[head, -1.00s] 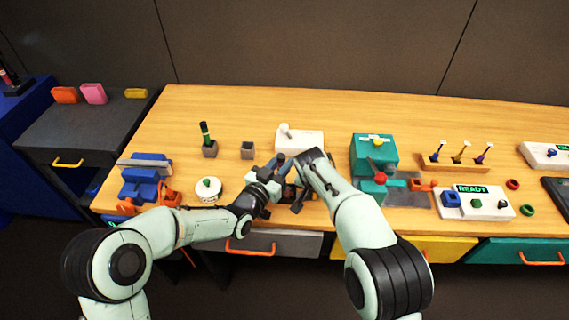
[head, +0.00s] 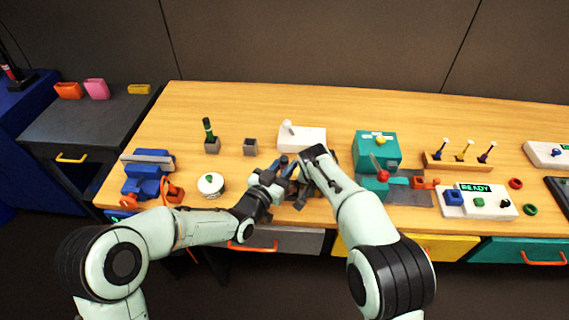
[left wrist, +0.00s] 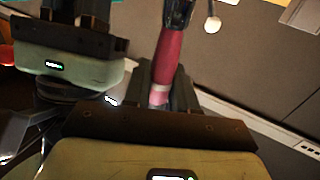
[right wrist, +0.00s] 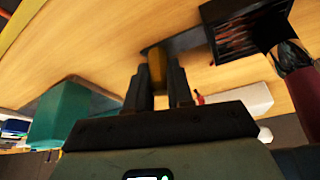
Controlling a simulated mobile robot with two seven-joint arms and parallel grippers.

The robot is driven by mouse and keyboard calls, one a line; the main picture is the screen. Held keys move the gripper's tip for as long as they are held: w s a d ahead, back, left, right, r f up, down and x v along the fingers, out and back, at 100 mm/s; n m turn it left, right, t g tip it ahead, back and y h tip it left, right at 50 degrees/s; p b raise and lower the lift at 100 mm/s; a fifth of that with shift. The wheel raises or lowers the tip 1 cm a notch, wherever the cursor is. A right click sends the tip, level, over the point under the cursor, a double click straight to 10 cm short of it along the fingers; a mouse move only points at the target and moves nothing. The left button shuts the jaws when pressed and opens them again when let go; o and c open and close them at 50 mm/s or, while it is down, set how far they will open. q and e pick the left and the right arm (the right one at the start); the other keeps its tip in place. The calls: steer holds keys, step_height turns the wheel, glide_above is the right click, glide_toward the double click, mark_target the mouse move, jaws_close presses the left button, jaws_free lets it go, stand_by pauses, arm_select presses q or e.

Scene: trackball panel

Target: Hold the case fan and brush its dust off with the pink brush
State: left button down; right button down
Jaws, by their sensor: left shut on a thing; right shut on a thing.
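My left gripper (left wrist: 160,85) is shut on the handle of the pink brush (left wrist: 173,55), which looks dark pink with a pale band. In the right wrist view the brush handle (right wrist: 303,92) enters from the right, its dark bristle end (right wrist: 290,56) close beside the case fan. The case fan (right wrist: 246,32) is a dark square frame with reddish-brown stripes inside. My right gripper (right wrist: 158,85) is shut on a yellow-brown grip piece joined to the fan by a dark arm. In the head view the left gripper (head: 282,178) and right gripper (head: 303,190) nearly meet, hiding most of both things.
A white block with a knob (head: 303,138) stands just behind the grippers. A teal machine (head: 376,150) with a red-knobbed lever is to the right. A round white pot (head: 210,185) and a blue vise-like device (head: 148,175) are to the left.

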arm_select(q)
steer(key=shift+s, duration=0.25)
steer(key=shift+d+f, duration=0.1)
steer(key=shift+d, duration=0.5)
steer(key=shift+d, duration=0.15)
